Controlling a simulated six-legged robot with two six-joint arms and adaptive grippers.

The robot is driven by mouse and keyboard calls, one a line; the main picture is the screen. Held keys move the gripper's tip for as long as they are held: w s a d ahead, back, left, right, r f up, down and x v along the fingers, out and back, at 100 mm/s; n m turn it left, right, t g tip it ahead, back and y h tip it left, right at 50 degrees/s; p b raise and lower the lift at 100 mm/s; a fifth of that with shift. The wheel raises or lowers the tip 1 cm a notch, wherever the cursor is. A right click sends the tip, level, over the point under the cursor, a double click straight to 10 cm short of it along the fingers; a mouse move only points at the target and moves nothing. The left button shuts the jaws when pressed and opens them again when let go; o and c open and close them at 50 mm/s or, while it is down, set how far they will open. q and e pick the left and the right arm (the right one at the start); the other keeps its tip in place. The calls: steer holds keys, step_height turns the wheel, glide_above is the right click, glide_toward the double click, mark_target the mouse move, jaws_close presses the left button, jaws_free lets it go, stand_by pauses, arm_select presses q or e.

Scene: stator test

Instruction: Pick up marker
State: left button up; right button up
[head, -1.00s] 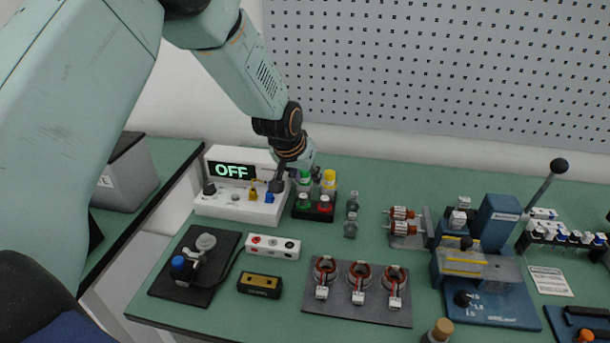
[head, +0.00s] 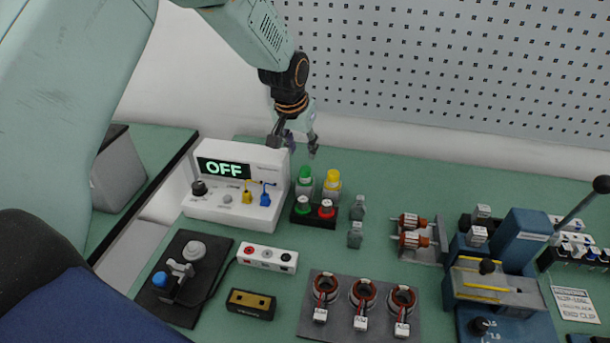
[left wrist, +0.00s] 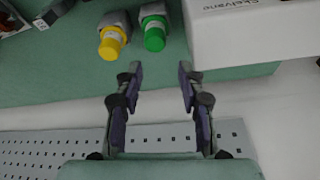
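Two capped items, one green (head: 305,177) and one yellow (head: 333,181), stand behind a small black holder; they may be the markers, but I cannot tell for sure. In the left wrist view the green cap (left wrist: 155,39) and the yellow cap (left wrist: 110,43) are near the top, beyond the fingertips. My left gripper (head: 294,147) is above and behind the white unit, near the green cap. It is open and empty, with a clear gap between its fingers in the left wrist view (left wrist: 159,75). My right gripper is not in view.
The white unit (head: 215,210) with an OFF display stands left of the caps. The black holder (head: 313,221) carries green and red knobs. Small grey parts (head: 357,222) stand to the right. A perforated panel (head: 450,80) rises behind the green bench.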

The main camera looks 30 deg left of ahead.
mark_target(304, 170)
arm_select(q)
steer(key=shift+g, duration=0.3)
steer(key=f, duration=0.7)
steer(key=shift+d, duration=0.3)
steer(key=shift+d+f, duration=0.15)
steer(key=shift+d, duration=0.05)
steer(key=shift+w+a+f, duration=0.15)
steer(key=shift+w+a, duration=0.05)
steer(key=shift+c, duration=1.3)
steer(key=shift+s+d, duration=0.15)
steer(key=c, duration=0.5)
jaws_close()
